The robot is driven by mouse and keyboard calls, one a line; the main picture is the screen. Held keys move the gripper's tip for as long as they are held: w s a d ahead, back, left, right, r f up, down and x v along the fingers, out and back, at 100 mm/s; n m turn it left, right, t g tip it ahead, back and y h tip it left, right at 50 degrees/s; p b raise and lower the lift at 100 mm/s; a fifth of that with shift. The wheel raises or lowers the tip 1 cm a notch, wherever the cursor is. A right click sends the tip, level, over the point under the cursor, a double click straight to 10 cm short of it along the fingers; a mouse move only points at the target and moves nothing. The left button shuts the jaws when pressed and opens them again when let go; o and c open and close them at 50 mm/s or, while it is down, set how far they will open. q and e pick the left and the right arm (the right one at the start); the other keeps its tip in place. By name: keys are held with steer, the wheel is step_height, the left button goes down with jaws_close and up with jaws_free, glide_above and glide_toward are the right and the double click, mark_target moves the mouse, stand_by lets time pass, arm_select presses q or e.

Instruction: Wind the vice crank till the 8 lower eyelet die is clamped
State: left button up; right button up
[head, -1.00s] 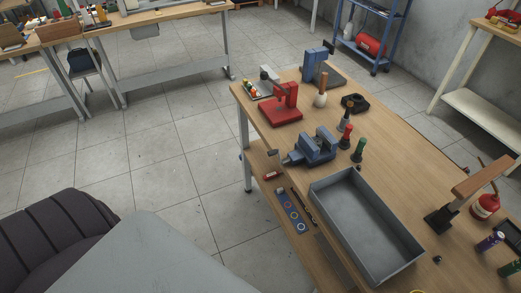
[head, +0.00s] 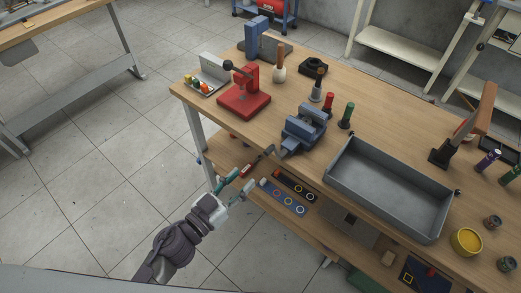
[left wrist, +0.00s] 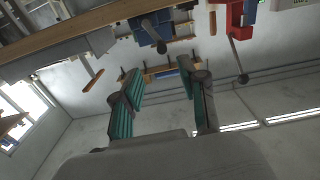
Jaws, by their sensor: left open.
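The blue vice (head: 303,130) stands on the workbench near its front edge, and its dark crank (head: 268,151) reaches out over that edge. I cannot make out the 8 lower eyelet die between the jaws at this size. My left gripper (head: 242,184) is open and empty, in front of the bench and below the crank, apart from it. In the left wrist view its teal fingers (left wrist: 160,72) stand apart, with a dark blue part, probably the vice (left wrist: 152,28), beyond them, upside down. My right gripper is not in view.
A red press (head: 245,95) stands left of the vice and a grey tray (head: 390,185) right of it. Red and green handled tools (head: 346,116) stand close behind the vice. The lower shelf (head: 270,215) with a blue ring board (head: 283,198) lies near my left gripper.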

mark_target(265, 155)
arm_select(q)
steer(key=x, duration=0.6)
steer(key=shift+r+p, duration=0.1)
steer(key=shift+p, duration=0.3)
steer(key=x, duration=0.4)
steer(key=shift+w, duration=0.15)
steer(key=shift+w+d, duration=0.35)
steer(key=shift+w, duration=0.2)
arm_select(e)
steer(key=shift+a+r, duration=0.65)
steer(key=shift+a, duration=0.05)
arm_select(q)
steer(key=shift+c, duration=0.3)
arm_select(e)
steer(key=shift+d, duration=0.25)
arm_select(q)
jaws_close()
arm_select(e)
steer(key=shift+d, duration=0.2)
